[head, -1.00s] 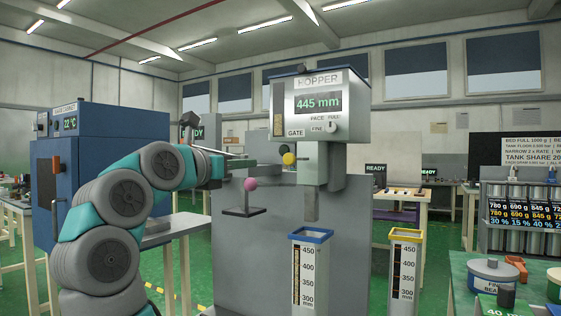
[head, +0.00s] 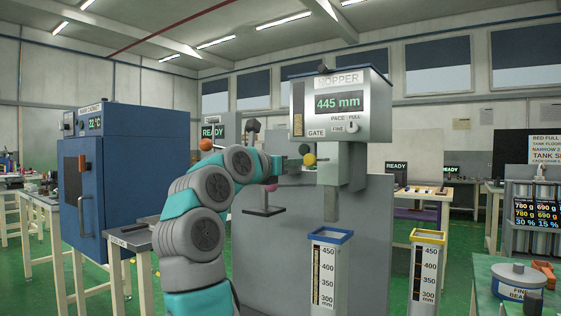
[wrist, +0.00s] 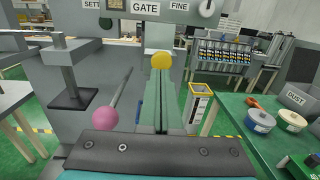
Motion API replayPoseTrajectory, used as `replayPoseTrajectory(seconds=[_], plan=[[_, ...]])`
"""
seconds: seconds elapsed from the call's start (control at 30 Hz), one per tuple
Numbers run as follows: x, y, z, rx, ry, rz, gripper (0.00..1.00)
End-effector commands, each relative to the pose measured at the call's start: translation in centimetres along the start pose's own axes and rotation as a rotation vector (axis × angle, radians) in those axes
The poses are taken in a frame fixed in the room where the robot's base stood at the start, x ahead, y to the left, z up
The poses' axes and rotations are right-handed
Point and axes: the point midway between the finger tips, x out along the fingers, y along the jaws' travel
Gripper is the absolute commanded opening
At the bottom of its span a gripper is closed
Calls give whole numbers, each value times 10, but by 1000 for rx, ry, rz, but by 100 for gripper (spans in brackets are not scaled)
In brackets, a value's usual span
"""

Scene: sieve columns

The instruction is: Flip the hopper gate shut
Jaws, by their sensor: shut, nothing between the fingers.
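The hopper (head: 380,105) stands right of centre in the head view, its screen reading 445 mm. Its GATE label (head: 316,133) also shows at the top of the wrist view (wrist: 145,7). The yellow knob is ahead in the wrist view (wrist: 162,61). A pink ball (wrist: 97,120) on a thin rod is left of my gripper (wrist: 162,85) there; it shows small in the head view (head: 271,188). My gripper is shut and empty. I cannot tell whether it touches the yellow knob.
A small dark shelf (head: 264,211) sticks out near the pink ball. A blue cabinet (head: 130,150) stands left. A green table (head: 500,300) with tubs is at right.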

Motion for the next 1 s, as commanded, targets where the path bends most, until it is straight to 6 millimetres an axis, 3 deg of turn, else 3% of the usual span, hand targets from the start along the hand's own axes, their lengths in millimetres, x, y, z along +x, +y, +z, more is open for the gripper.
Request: replayPoseTrajectory(seconds=[0.1,0.3,0.77,1.0], plan=[[17,-1,1,0,3,-2,0],[33,-1,1,2,2,-1,0],[38,-1,0,0,1,-2,0],[69,0,0,-2,2,-3,0]])
